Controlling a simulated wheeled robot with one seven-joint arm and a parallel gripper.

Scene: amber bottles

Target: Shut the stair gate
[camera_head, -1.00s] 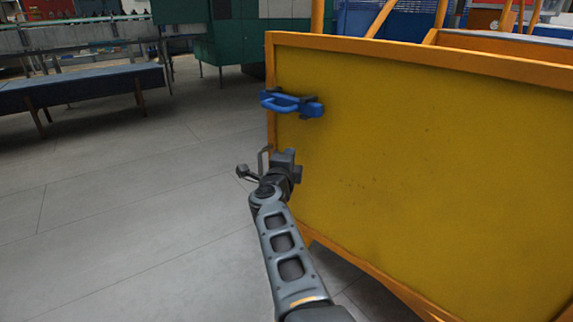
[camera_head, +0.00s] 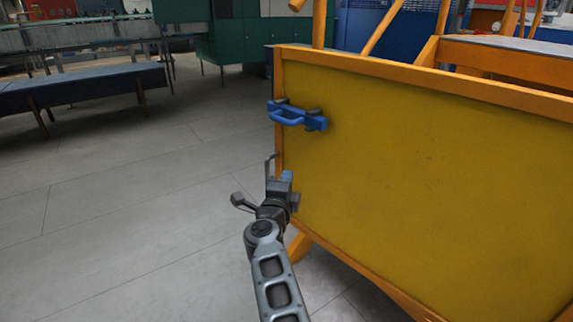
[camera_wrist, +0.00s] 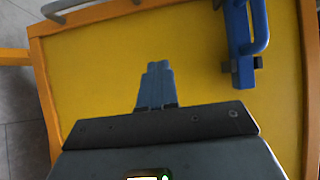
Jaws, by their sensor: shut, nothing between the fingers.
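The stair gate (camera_head: 420,190) is a yellow panel in an orange frame, standing at an angle to the orange stair structure behind it. Its blue handle (camera_head: 297,116) sits near the upper left corner; in the wrist view the handle (camera_wrist: 241,45) is at upper right. My gripper (camera_head: 286,177) is in front of the panel's left edge, below the handle and apart from it. In the wrist view its fingertips (camera_wrist: 157,68) are together and empty over the yellow panel. I cannot tell whether they touch it.
A grey bent bar (camera_head: 270,167) shows at the gate's left edge. The orange stair structure (camera_head: 510,58) stands behind the gate. A dark bench (camera_head: 85,88) and a green cabinet (camera_head: 228,40) are farther back. The grey floor (camera_head: 130,210) to the left is clear.

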